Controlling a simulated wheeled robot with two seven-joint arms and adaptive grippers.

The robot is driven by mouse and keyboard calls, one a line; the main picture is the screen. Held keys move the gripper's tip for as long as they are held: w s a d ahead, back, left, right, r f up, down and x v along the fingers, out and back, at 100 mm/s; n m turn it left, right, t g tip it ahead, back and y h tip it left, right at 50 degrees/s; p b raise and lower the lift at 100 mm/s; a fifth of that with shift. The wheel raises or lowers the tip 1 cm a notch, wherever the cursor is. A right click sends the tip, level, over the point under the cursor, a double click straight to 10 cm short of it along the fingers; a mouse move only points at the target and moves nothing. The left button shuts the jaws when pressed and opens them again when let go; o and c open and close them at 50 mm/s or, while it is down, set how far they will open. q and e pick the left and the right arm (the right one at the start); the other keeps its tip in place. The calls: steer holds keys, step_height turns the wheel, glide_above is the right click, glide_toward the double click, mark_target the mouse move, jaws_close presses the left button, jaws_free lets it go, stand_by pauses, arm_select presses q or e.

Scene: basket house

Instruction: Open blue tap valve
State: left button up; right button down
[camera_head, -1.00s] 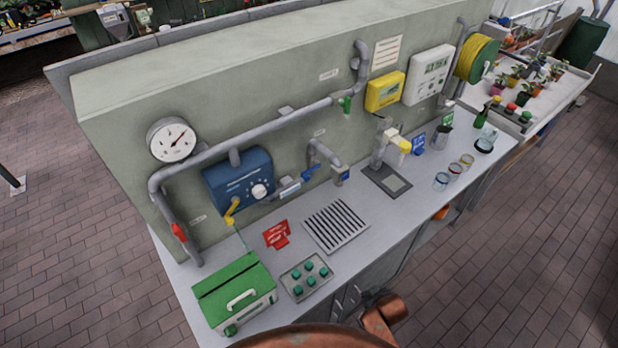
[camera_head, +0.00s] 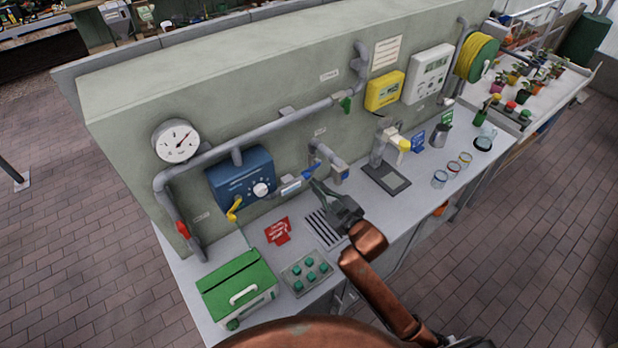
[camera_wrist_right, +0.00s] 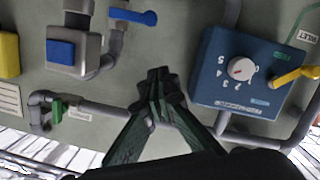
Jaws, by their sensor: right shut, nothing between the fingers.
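The blue tap valve is a small blue lever handle (camera_head: 311,170) on the grey pipe of a tap with a blue-faced block (camera_head: 341,174) at its outlet. The lever also shows in the right wrist view (camera_wrist_right: 135,16), at the top. My right gripper (camera_head: 318,186) is shut and empty, its tips just below the lever in the head view. In the right wrist view the closed fingers (camera_wrist_right: 159,78) point up between the tap and the blue control box; they look apart from the lever. My left gripper is not in view.
A blue dial box (camera_head: 240,178) with a yellow lever (camera_head: 234,208) is left of the tap. A slotted drain grille (camera_head: 322,231) lies below my right gripper. A green case (camera_head: 237,288) and a button tray (camera_head: 305,273) stand at the bench's near left.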

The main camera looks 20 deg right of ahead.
steer(key=w+f+p, duration=0.1)
steer(key=w+f, duration=0.3)
steer(key=w, duration=0.3)
steer(key=shift+w+a+f, duration=0.15)
steer(key=shift+w+f, duration=0.25)
